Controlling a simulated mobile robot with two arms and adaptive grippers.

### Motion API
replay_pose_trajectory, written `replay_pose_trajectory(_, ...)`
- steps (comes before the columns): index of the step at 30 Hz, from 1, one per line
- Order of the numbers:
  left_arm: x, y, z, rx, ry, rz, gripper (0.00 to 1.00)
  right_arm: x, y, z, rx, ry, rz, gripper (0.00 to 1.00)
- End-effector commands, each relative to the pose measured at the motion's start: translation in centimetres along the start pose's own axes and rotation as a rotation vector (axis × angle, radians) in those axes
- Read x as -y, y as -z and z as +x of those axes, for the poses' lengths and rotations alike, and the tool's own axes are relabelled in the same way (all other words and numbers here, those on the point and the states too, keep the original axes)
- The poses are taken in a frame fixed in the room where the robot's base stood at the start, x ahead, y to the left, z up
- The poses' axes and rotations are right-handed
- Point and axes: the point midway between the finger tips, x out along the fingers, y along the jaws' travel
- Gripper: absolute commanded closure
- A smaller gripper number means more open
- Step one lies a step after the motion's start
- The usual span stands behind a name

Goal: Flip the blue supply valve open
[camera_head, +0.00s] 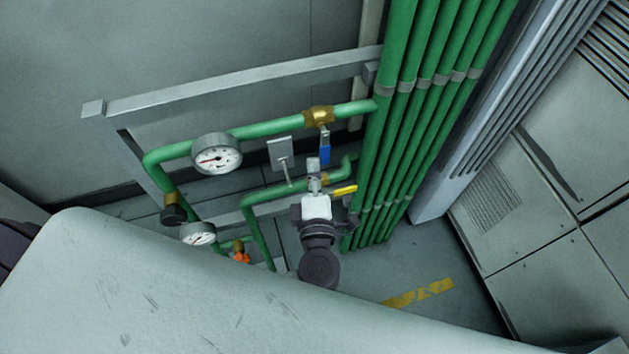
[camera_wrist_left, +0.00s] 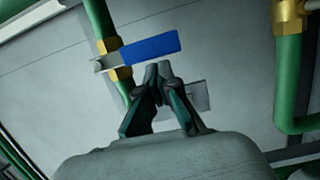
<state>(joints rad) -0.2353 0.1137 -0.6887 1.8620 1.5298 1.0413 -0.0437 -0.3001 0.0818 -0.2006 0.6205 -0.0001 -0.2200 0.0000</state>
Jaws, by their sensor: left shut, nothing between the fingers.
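The blue valve handle (camera_head: 324,150) hangs down from a brass valve body (camera_head: 318,117) on the upper green pipe, at an angle across the pipe. In the left wrist view the blue handle (camera_wrist_left: 150,48) sticks out to the right, crosswise to its pipe, from the brass fitting (camera_wrist_left: 110,60). My left gripper (camera_head: 313,164) is just below and left of the handle in the head view. In the wrist view its fingertips (camera_wrist_left: 158,72) are shut and empty, right beside the handle's edge. I cannot tell whether they touch it. My right gripper is not in view.
A yellow handle (camera_head: 345,190) sits beside my left gripper. A grey plate (camera_head: 281,152), an upper gauge (camera_head: 216,154), a lower gauge (camera_head: 198,234) and an orange handle (camera_head: 241,258) are to the left. Several vertical green pipes (camera_head: 405,110) stand close on the right.

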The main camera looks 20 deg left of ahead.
Motion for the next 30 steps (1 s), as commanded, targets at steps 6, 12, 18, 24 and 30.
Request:
replay_pose_trajectory(6, 0.0, 0.0, 0.6, 0.0, 0.0, 0.0, 1.0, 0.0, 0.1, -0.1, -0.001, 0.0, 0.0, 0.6)
replay_pose_trajectory(12, 0.0, 0.0, 0.6, 0.0, 0.0, 0.0, 1.0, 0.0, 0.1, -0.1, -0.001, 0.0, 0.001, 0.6)
replay_pose_trajectory(18, 0.3, -0.1, 0.6, 0.0, -0.004, -0.019, 1.0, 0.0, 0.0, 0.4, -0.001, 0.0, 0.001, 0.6)
replay_pose_trajectory(24, 0.3, -0.3, 0.7, 0.0, -0.013, -0.057, 1.0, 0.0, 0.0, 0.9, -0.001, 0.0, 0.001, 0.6)
replay_pose_trajectory(30, 0.5, -0.6, 0.7, 0.0, -0.021, -0.087, 1.0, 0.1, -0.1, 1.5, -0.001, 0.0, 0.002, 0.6)
